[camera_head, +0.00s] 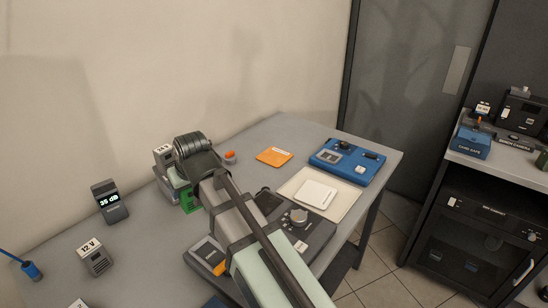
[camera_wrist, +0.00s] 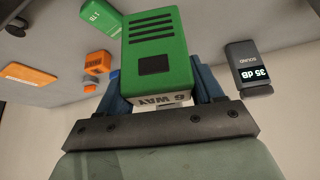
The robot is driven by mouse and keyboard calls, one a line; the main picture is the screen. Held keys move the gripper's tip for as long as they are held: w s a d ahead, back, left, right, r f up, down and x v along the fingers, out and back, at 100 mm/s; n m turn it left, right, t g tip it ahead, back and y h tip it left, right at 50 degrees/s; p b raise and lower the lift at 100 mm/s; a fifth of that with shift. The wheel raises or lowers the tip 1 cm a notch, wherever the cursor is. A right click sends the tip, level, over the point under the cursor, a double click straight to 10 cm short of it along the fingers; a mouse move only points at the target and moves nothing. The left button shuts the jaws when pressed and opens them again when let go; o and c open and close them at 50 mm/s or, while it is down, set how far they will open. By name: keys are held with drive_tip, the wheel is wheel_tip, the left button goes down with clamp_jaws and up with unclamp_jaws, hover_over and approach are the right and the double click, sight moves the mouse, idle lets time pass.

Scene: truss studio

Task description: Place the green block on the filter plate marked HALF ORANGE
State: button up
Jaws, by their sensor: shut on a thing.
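My gripper (camera_wrist: 165,85) is shut on a green block (camera_wrist: 158,45), which fills the top middle of the wrist view. The block has dark slots, a dark square and a pale end marked 6 WAY. Blue fingers press on both its sides. An orange plate (camera_head: 274,156) lies flat on the table in the head view, right of my wrist, with lettering too small to read. A flat orange thing (camera_wrist: 27,78), likely this plate, shows at the left of the wrist view. In the head view my arm hides much of the area around the gripper.
A small orange-topped thing (camera_head: 230,156) stands left of the plate. A blue case (camera_head: 345,162) and a white pad (camera_head: 315,194) lie to its right. A sound meter (camera_head: 110,203) and a 12 V block (camera_head: 95,257) stand at left. A green 1 TB piece (camera_wrist: 101,14) is near the held block.

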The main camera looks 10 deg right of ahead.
drive_tip(key=w+d+m+t+h, duration=0.15)
drive_tip(key=w+d+m, duration=0.35)
drive_tip(key=w+d, duration=2.15)
drive_tip(key=r+n, duration=0.2)
drive_tip(key=n, duration=0.1)
hover_over(274, 155)
drive_tip(key=shift+g+y, duration=0.35)
drive_tip(key=shift+g, duration=0.1)
drive_tip(key=shift+a+f, duration=0.1)
drive_tip(key=shift+f, duration=4.9)
drive_tip(key=shift+f, duration=0.15)
drive_tip(key=o, duration=1.3)
drive_tip(key=shift+c, duration=0.2)
drive_tip(key=v, duration=1.2)
drive_tip(key=shift+w, duration=0.1)
